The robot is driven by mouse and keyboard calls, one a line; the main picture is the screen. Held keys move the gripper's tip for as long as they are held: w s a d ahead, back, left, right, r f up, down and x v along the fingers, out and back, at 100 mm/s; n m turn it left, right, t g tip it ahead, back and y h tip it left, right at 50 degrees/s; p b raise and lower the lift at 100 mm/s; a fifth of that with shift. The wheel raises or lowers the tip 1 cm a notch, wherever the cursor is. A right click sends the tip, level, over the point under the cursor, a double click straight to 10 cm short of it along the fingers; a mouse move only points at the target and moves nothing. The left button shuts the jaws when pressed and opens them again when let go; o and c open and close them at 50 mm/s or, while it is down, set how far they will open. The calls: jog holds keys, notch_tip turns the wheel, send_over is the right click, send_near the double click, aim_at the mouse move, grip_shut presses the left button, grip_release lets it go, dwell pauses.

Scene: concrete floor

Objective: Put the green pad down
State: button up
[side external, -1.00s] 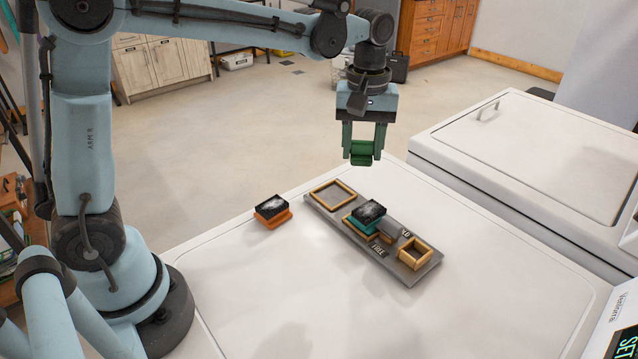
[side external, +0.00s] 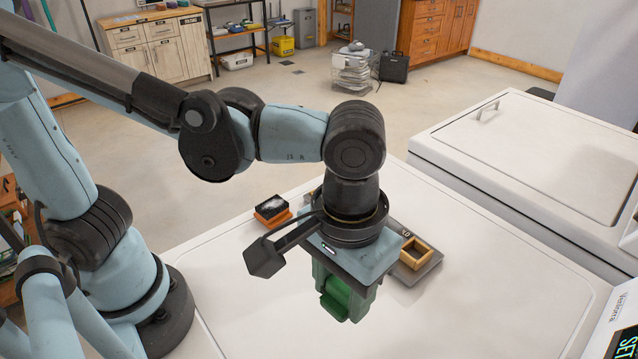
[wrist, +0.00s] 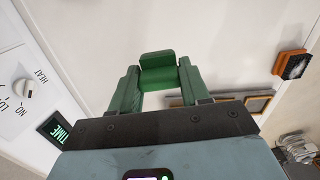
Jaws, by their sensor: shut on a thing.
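The green pad (wrist: 158,70) is a small block between the fingertips of my gripper (wrist: 157,80), seen in the wrist view. In the side view my gripper (side external: 345,285) points down over the front part of the white surface, and the pad (side external: 343,300) is at its lower end. The fingers and pad are nearly the same green, so their edges are hard to separate. The gripper is shut on the pad. White surface shows around the pad in the wrist view; I cannot tell the exact gap beneath it.
An orange block with a black top (side external: 272,209) sits at the back left of the white surface (side external: 250,310). A grey tray (side external: 428,262) with a wooden frame (side external: 415,252) is partly hidden behind my wrist. A control panel (side external: 622,335) stands at the right. The front is clear.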

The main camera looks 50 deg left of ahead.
jog(key=s, duration=0.2)
jog(key=shift+s+d+f+m, duration=0.25)
jog(key=shift+s+m, duration=0.05)
jog(key=shift+m, duration=0.1)
jog(key=shift+w+a+f, duration=0.1)
jog(key=shift+f, duration=0.1)
jog(key=w+a+f, duration=0.1)
jog(key=w+f, duration=0.1)
jog(key=w, duration=0.1)
jog(key=w+a+f, duration=0.2)
jog(key=w, duration=0.1)
jog(key=w+a+f, duration=0.2)
jog(key=w, duration=0.1)
jog(key=shift+w+f, duration=0.35)
jog(key=shift+w, duration=0.05)
jog(key=shift+f, duration=2)
jog(key=shift+f, duration=0.15)
jog(key=o, duration=0.9)
jog(key=shift+o, duration=0.2)
